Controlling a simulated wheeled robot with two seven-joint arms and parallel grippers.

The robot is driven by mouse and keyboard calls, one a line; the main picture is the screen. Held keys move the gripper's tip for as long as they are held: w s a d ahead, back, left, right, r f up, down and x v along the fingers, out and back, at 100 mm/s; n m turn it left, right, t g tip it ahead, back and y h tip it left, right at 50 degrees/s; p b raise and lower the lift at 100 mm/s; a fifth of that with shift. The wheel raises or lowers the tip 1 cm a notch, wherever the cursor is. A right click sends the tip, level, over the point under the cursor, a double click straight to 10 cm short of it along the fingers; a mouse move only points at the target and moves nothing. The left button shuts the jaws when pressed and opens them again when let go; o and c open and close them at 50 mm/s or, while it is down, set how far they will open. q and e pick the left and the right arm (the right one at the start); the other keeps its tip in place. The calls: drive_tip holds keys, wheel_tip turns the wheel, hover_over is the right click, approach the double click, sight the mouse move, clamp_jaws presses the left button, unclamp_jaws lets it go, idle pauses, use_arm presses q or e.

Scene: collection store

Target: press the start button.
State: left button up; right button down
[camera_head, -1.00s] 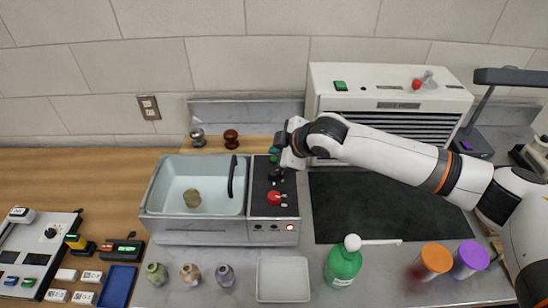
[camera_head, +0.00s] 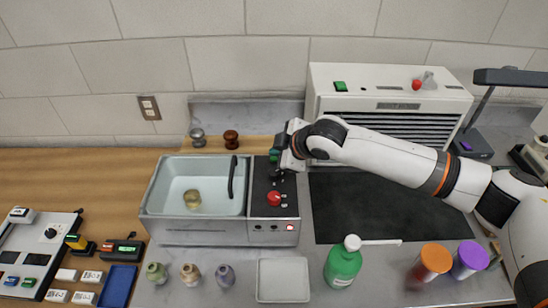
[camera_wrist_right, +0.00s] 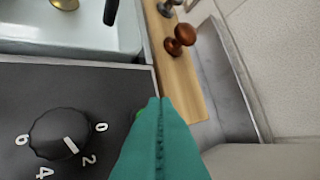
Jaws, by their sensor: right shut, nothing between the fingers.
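The cleaning unit has a grey open tank (camera_head: 150,195) and a dark control panel (camera_head: 260,190) on its right. The panel carries a black numbered dial (camera_wrist_right: 60,133) and a red knob (camera_head: 274,198). My right gripper (camera_head: 274,154) is at the panel's back end, its teal fingers (camera_wrist_right: 158,125) shut and empty. A sliver of a green button (camera_wrist_right: 138,114) shows beside the fingertips in the wrist view; the fingers hide the rest, and contact cannot be told. A shiny brass-coloured piece (camera_head: 192,199) is in the tank. My left gripper is out of view.
A black handle (camera_head: 232,176) stands at the tank's right side. Brown and grey knobs (camera_head: 231,138) are on the wooden ledge behind. A white vented unit (camera_head: 385,85) stands at right. A green bottle (camera_head: 343,264) and white tray (camera_head: 283,280) are in front.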

drive_tip(key=shift+f, duration=0.2)
drive_tip(key=shift+f, duration=0.45)
idle(0.8)
drive_tip(key=shift+r+p, duration=0.85)
drive_tip(key=shift+p, duration=0.2)
wheel_tip(320, 180, up, 5)
drive_tip(key=p, duration=0.5)
idle(0.5)
